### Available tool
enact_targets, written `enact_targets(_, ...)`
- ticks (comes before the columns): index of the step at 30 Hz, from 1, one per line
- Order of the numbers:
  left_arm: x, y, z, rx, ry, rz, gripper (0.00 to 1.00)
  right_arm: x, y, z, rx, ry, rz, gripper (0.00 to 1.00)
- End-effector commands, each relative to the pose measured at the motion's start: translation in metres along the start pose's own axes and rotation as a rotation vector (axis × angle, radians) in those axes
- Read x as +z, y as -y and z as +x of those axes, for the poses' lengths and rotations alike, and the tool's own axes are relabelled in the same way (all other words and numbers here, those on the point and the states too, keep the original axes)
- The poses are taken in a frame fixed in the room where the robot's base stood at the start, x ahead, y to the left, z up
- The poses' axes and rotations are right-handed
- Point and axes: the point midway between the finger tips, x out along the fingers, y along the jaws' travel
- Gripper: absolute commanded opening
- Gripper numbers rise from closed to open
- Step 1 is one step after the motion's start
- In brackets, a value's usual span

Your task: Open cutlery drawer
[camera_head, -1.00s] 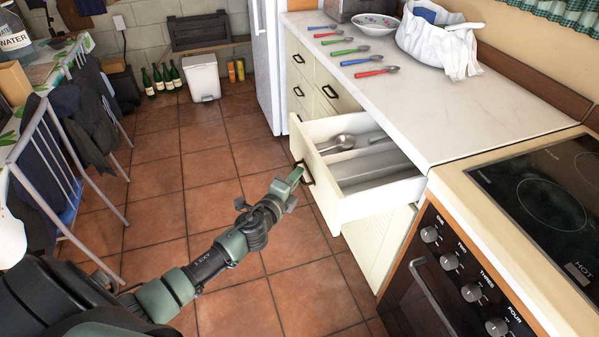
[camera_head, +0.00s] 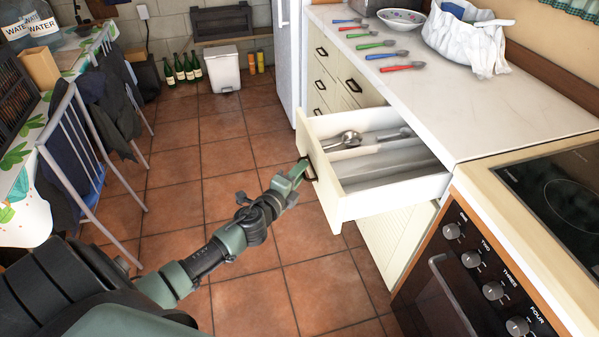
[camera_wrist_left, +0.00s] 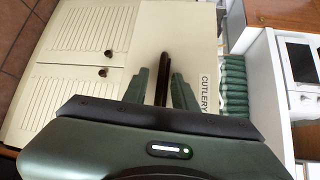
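The cutlery drawer (camera_head: 405,190) is a white drawer under the counter, pulled well out. A spoon (camera_head: 345,141) and other cutlery lie in its divided tray. Its front bears a "CUTLERY" label (camera_wrist_left: 205,93) in the left wrist view. My left gripper (camera_head: 299,172) is at the drawer front, at the dark handle (camera_head: 308,169). My right gripper is not in view.
Colored-handled utensils (camera_head: 375,43) and a bowl (camera_head: 402,21) lie on the counter (camera_head: 470,110). The stove (camera_head: 475,250) is right of the drawer. The tiled floor (camera_head: 235,150) between is clear.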

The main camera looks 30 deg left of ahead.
Motion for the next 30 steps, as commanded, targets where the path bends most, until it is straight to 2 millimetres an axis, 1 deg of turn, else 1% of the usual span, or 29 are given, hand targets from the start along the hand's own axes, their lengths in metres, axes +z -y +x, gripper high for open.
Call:
enact_targets(8,0.000,0.001,0.000,-0.001,0.001,0.000,0.30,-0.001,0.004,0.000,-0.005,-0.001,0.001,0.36)
enact_targets(11,0.000,0.000,-0.004,0.000,0.000,-0.001,0.30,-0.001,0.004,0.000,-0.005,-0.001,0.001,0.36)
enact_targets(14,0.000,-0.001,-0.017,0.001,0.000,0.000,0.30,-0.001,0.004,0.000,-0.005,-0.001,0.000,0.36)
enact_targets(21,0.000,-0.001,-0.057,0.001,0.000,-0.001,0.30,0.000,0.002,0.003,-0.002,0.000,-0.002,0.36)
enact_targets(24,0.000,-0.002,-0.069,0.002,0.000,-0.001,0.30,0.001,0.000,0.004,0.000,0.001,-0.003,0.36)
enact_targets(27,0.000,-0.001,-0.076,0.000,0.000,0.000,0.30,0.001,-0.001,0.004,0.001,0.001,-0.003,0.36)
enact_targets(30,0.000,0.000,-0.078,0.000,0.000,0.000,0.30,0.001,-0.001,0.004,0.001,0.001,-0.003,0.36)
